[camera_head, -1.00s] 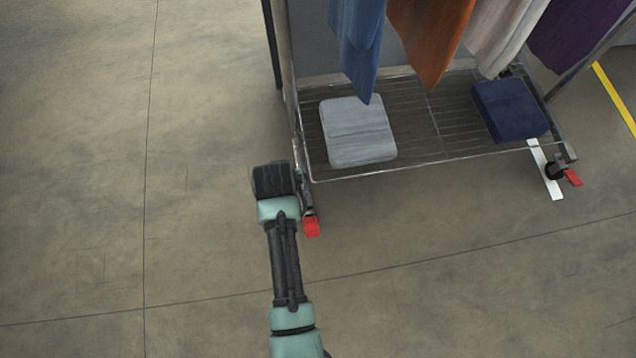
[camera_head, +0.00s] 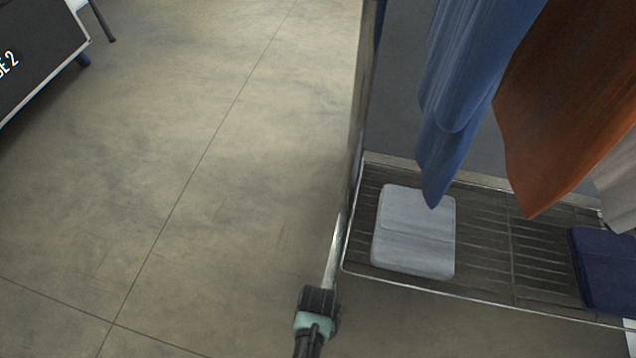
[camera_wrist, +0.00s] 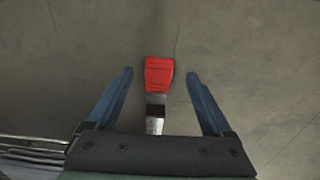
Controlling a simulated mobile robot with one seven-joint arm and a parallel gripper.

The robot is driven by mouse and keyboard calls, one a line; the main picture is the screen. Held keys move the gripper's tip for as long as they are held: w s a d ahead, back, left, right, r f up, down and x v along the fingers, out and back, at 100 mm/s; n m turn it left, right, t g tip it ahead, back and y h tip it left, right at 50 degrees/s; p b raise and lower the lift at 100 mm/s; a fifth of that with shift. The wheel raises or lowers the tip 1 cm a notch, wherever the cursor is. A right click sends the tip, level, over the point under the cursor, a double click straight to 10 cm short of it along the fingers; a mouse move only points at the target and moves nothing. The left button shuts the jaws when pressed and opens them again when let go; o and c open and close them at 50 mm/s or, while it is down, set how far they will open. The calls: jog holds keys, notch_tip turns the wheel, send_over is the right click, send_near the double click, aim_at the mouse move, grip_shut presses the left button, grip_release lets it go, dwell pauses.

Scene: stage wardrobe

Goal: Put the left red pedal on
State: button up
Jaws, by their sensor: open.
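The left red pedal (camera_wrist: 159,72) shows in the wrist view, on a short metal and dark stem, above the concrete floor. My gripper (camera_wrist: 160,82) is open, with one blue finger on each side of the pedal and a gap between each finger and it. I cannot tell from this view how far the fingers are above the pedal. In the head view, the end of my arm (camera_head: 317,305) is by the rack's near left corner. The pedal is not visible there.
The rack's wire shelf (camera_head: 485,240) holds a folded grey cloth (camera_head: 414,232) and a folded navy cloth (camera_head: 606,270). Blue (camera_head: 470,90) and orange (camera_head: 572,110) garments hang above it. A dark case (camera_head: 38,55) stands at upper left. The floor left of the rack is clear.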

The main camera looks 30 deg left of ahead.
jog(key=shift+w+f+b, duration=0.1)
jog(key=shift+f+b, duration=1.05)
jog(key=shift+f, duration=1)
